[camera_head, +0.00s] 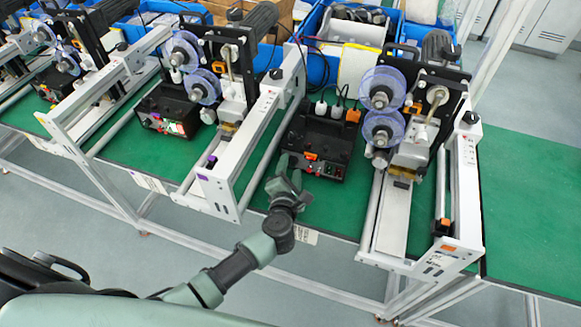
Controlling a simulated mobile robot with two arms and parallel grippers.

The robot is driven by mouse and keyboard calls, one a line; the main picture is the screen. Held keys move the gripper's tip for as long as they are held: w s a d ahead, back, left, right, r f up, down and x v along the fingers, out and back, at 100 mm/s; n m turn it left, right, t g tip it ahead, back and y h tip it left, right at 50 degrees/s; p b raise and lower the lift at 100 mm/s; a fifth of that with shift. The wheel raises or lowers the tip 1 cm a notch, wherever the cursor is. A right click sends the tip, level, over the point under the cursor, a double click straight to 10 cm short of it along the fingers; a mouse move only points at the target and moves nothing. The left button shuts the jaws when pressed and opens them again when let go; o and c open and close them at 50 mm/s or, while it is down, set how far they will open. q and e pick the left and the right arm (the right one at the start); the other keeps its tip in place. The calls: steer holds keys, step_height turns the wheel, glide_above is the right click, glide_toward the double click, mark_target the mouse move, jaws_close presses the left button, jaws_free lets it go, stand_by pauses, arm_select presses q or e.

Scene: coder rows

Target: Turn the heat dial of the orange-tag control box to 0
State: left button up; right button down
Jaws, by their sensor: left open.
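The control box with an orange tag (319,141) is a black box on the green table mat, left of the rightmost machine. Its front panel faces me and carries an orange piece, a red light and small dark knobs. The dial's setting is too small to read. My left gripper (290,170) is open and empty, at the front left of this box, close to its panel. I cannot tell whether it touches the panel. My right gripper is not in view.
Another black control box (167,108) stands by the middle machine, and a third (52,84) is at far left. White machine rails (272,110) rise left of my gripper, and more (466,185) stand at right. Blue bins (323,60) line the back. Green mat (530,200) is clear at right.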

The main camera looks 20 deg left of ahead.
arm_select(q)
steer(key=shift+w, duration=0.15)
jaws_close()
steer(key=shift+a+r+n+h+p, duration=0.15)
steer(key=shift+n+h+p, duration=0.55)
steer(key=shift+n+p, duration=0.75)
steer(key=shift+n+g+h+p, duration=0.4)
steer(key=shift+n+h+p, duration=0.2)
steer(key=shift+n+p, duration=0.25)
steer(key=shift+f, duration=0.2)
